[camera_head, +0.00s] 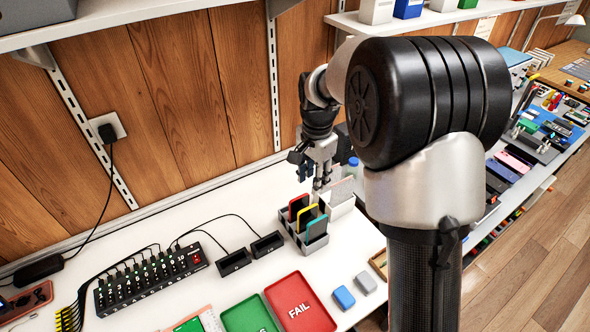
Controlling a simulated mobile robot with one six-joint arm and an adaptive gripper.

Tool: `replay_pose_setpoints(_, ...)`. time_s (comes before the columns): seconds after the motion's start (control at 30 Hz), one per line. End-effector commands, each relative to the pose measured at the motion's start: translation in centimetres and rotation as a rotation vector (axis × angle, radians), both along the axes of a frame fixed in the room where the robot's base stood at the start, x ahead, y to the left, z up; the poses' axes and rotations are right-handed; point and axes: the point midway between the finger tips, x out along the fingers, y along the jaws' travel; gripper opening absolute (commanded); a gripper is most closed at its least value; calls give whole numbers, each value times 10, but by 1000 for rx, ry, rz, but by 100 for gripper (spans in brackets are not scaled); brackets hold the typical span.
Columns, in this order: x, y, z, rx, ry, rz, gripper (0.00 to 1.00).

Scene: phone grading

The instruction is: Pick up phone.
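A grey slotted rack (286,221) stands on the white bench and holds several phones upright. My gripper (318,187) points down just above the back right of the rack, close to the phones. Its fingertips are small here, and I cannot tell whether they touch a phone or how far apart they are. My own arm hides the bench to the right of the rack.
A red FAIL tray (326,314) and a green tray (238,316) lie at the front. Two black docks (234,262) and a black powered hub (150,280) with cables are to the left. Blue (344,298) and grey (366,283) blocks lie at right. Shelves overhang the wooden wall.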

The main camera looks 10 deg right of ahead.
Motion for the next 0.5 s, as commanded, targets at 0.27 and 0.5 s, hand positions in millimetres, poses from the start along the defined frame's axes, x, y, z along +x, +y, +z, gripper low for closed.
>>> replay_pose_setpoints(0.27, 27, 0, -45, 4, 52, -143, 33)
replay_pose_setpoints(0.5, 27, 0, -89, 3, 58, -152, 33)
